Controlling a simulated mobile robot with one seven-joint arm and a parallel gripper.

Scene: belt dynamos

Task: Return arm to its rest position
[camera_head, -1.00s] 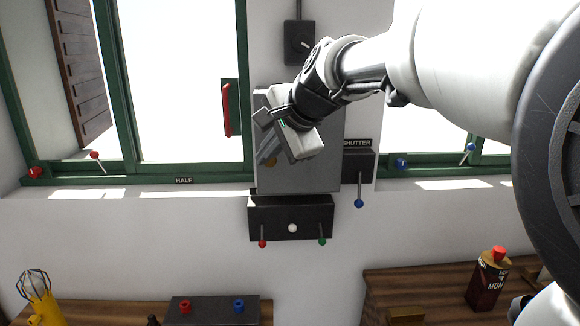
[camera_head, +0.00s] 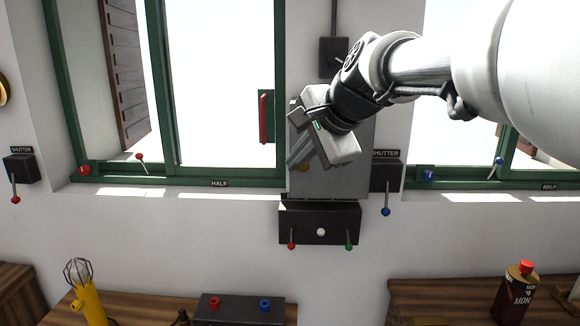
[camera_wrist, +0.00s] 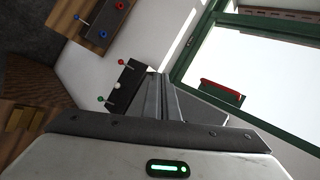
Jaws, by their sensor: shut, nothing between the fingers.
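My gripper (camera_head: 298,160) hangs in the upper middle of the head view, at the end of my white arm, which reaches in from the upper right. It is in front of the grey wall panel (camera_head: 345,182) and hides part of it. In the wrist view the fingers (camera_wrist: 163,98) lie side by side, shut, with nothing held. A dark lever box (camera_head: 320,222) with a red, a white and a green knob is below the panel. It also shows in the wrist view (camera_wrist: 128,85).
Green-framed windows (camera_head: 170,100) flank the panel; one has a red handle (camera_head: 263,118). Shutter boxes (camera_head: 386,174) (camera_head: 20,168) with levers project from the wall. Below are wooden benches (camera_head: 430,290), a yellow caged lamp (camera_head: 88,300), a red-capped bottle (camera_head: 515,295) and a two-knob box (camera_head: 240,308).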

